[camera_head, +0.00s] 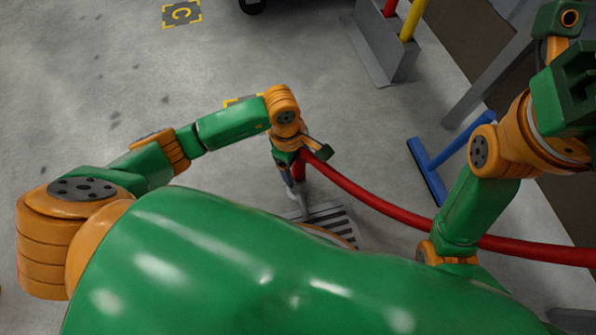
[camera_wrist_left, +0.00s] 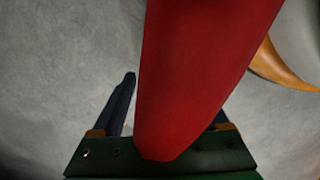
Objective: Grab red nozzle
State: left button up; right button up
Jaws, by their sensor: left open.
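The red nozzle (camera_head: 298,169) is at the end of a red hose (camera_head: 375,199), beside my left gripper (camera_head: 293,187) in the head view. In the left wrist view a large red tapered body (camera_wrist_left: 200,70) runs from the top edge down to the gripper's dark green palm; I cannot tell nozzle from hose there. One dark finger of my left gripper (camera_wrist_left: 122,100) shows to its left, with a gap. The left gripper is open. My right gripper (camera_head: 574,88) is partly cut off at the right edge; its jaws are not clear.
The hose runs right, passing near my right arm. A grey box (camera_head: 378,52) with red and yellow posts stands at the top. A striped grate (camera_head: 333,222) lies below my left gripper.

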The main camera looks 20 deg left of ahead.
pick_arm(q)
jog(key=shift+d+f, duration=0.1)
jog(key=shift+f, duration=0.5)
jog(key=shift+r, duration=0.1)
grip_shut()
jog(key=shift+r, duration=0.15)
